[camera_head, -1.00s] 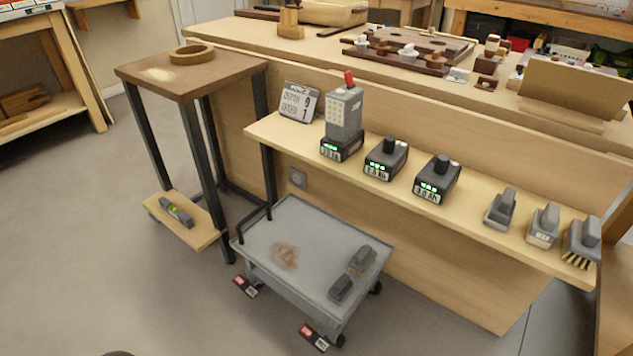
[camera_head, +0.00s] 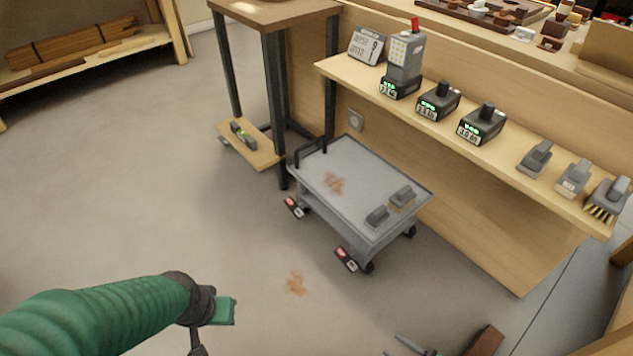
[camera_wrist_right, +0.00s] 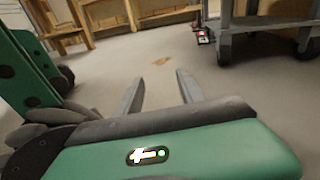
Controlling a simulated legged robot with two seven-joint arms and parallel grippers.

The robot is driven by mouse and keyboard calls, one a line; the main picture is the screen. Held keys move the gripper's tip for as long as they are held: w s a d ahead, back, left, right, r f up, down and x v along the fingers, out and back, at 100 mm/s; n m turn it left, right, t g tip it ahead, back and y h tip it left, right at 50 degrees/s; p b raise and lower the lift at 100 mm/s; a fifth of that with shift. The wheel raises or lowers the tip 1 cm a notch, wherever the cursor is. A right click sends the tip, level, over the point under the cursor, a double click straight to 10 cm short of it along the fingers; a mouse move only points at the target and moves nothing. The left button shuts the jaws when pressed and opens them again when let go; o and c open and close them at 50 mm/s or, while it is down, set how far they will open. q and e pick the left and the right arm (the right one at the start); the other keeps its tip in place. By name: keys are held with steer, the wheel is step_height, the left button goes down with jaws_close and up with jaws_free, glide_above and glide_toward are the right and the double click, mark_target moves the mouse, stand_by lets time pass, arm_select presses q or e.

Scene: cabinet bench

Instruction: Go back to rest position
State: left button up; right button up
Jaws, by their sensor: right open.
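My right gripper (camera_head: 398,346) shows at the bottom edge of the head view, over the floor, with only its grey fingers clear. In the right wrist view (camera_wrist_right: 164,88) its two fingers are apart with nothing between them, and bare floor lies beyond. My green left arm (camera_head: 110,312) comes in from the left, low in the head view. The left gripper's fingers are out of the picture. Both arms are clear of the cart and shelf.
A grey cart (camera_head: 345,165) with two brushes stands before the bench. The shelf (camera_head: 420,110) holds several battery packs and brushes. A tall side table (camera_head: 270,12) stands left of the cart. A brown stain (camera_head: 296,283) marks the floor. The floor at left is open.

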steer(key=a+r+n+g+h+p, duration=0.1)
steer(key=r+n+g+h+p, duration=0.2)
steer(key=r+n+p, duration=0.5)
steer(key=s+a+r+n+g+h+p, duration=0.1)
steer(key=r+n+h+p, duration=0.4)
steer(key=r+p, duration=2)
steer(key=a+r+n+g+h+p, duration=0.3)
steer(key=r+n+p, duration=0.9)
steer(key=r, duration=3.8)
steer(key=g+h+p, duration=0.1)
steer(key=h+p, duration=0.1)
steer(key=p, duration=0.2)
steer(key=shift+s+a+n+g, duration=0.15)
steer(key=shift+a+n+g, duration=0.15)
steer(key=shift+g, duration=0.1)
